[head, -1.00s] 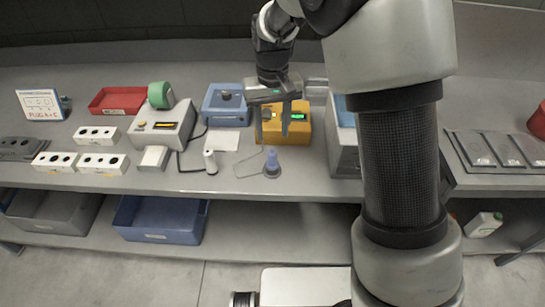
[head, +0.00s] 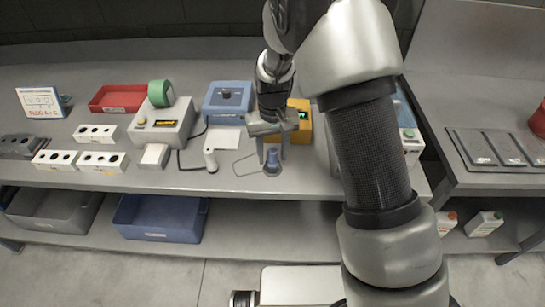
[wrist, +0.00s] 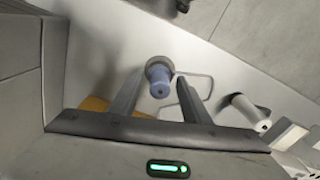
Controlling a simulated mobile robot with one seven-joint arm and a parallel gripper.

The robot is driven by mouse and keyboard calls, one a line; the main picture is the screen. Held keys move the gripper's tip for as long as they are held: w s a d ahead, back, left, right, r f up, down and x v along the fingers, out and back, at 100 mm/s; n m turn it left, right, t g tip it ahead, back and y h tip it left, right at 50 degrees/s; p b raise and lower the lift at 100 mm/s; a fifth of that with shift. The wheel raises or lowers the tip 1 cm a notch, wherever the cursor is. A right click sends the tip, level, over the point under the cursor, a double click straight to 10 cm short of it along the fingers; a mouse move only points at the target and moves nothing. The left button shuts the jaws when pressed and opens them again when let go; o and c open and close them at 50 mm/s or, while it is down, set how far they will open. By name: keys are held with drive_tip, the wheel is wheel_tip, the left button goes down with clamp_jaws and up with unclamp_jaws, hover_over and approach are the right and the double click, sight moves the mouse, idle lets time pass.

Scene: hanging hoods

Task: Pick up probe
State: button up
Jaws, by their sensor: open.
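A small blue-grey upright piece (head: 272,166) with a wider grey base, likely the probe, stands near the bench's front edge in the head view. It also shows in the wrist view (wrist: 160,85), in the gap between my fingertips. My gripper (head: 272,154) points down just above it, jaws open and empty. In the wrist view my two fingers (wrist: 158,80) lie on either side of it. I see no contact, and how far the tips reach down beside it is hard to tell.
A thin wire loop (head: 245,166) lies left of the blue piece. A white cylinder (head: 210,160) with a dark cable stands further left. A yellow device (head: 303,130) is behind my gripper. A blue device (head: 228,98) and a grey device (head: 160,124) stand at back left.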

clamp_jaws()
